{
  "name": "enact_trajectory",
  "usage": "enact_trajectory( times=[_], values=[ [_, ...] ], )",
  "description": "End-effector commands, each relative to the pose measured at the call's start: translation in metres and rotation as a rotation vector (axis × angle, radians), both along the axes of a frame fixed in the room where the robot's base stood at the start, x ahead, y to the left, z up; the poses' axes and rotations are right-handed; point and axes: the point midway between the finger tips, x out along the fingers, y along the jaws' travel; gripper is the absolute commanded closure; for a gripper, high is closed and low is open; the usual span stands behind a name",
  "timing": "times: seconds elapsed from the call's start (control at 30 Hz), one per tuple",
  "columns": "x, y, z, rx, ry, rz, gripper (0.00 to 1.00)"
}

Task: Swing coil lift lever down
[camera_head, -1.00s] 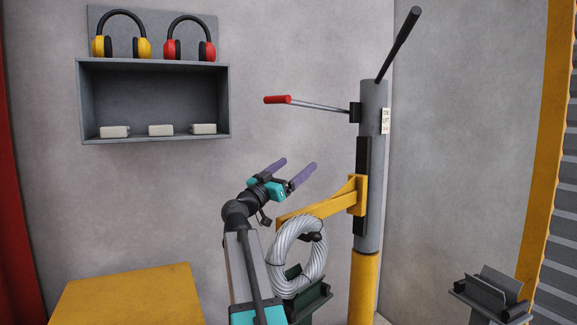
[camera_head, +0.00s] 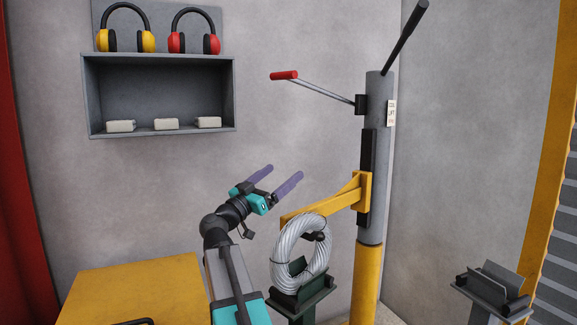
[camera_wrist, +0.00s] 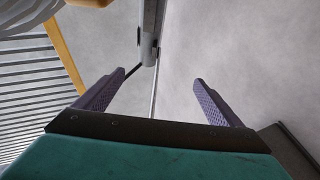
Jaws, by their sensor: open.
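The coil lift lever is a thin metal rod with a red grip (camera_head: 284,75), sticking out to the left from a black pivot on the grey post (camera_head: 378,110). It slopes slightly up toward its red end. My gripper (camera_head: 277,178) is open and empty, below the red grip and apart from it. In the wrist view my open fingers (camera_wrist: 157,95) frame a thin rod (camera_wrist: 153,95) and part of the grey post (camera_wrist: 151,25); the red grip is not visible there.
A yellow arm (camera_head: 325,198) on the post carries a wire coil (camera_head: 283,248) over a green stand. A wall shelf (camera_head: 160,95) with ear muffs above is at the upper left. A yellow cabinet (camera_head: 135,290) stands at the lower left. A black bar (camera_head: 405,38) rises from the post's top.

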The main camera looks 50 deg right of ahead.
Motion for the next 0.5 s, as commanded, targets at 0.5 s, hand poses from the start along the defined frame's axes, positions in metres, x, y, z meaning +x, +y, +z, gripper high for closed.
enact_trajectory(
  times=[0.5],
  values=[
    [0.000, 0.044, -0.019, 0.001, -0.001, -0.001, 0.11]
  ],
)
